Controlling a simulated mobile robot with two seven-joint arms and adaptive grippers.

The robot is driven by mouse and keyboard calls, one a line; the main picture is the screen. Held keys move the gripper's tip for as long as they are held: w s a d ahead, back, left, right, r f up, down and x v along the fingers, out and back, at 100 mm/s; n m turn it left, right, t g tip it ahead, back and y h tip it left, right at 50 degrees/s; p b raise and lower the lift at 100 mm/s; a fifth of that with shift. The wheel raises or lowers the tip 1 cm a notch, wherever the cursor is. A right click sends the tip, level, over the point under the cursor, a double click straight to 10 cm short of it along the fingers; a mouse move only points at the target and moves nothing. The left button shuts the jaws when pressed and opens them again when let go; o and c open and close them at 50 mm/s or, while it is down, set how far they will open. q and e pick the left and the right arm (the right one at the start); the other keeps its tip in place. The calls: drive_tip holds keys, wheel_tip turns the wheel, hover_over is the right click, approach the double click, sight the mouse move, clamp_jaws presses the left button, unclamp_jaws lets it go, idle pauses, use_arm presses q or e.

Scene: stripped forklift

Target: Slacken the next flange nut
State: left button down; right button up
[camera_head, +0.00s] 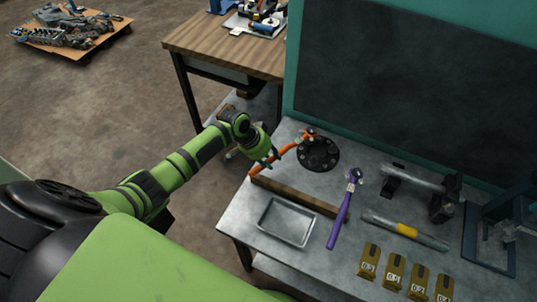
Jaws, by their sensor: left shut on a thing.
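My left gripper (270,158) is shut on an orange-handled wrench (288,150) at the left end of the metal bench. The wrench's head reaches the upper edge of a round black flange (318,156) with several nuts around it. Whether the head sits on a nut is too small to tell. A purple-handled wrench (342,212) lies on the bench to the right, apart from the flange. My right gripper is not in view.
A wooden bar (300,196) and an empty metal tray (286,221) lie in front of the flange. Several numbered yellow-brown boxes (393,270) line the front edge. A clamped shaft (412,178) stands right. A dark board (420,85) closes off the back.

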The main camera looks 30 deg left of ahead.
use_arm(q)
drive_tip(key=shift+d+r, duration=0.15)
drive_tip(key=shift+w+r+p, duration=0.35)
drive_tip(key=shift+w+r, duration=0.15)
drive_tip(key=shift+r, duration=0.1)
drive_tip(key=shift+s+r+p, duration=0.25)
drive_tip(key=shift+r+p, duration=0.2)
drive_tip(key=shift+r, duration=1.55)
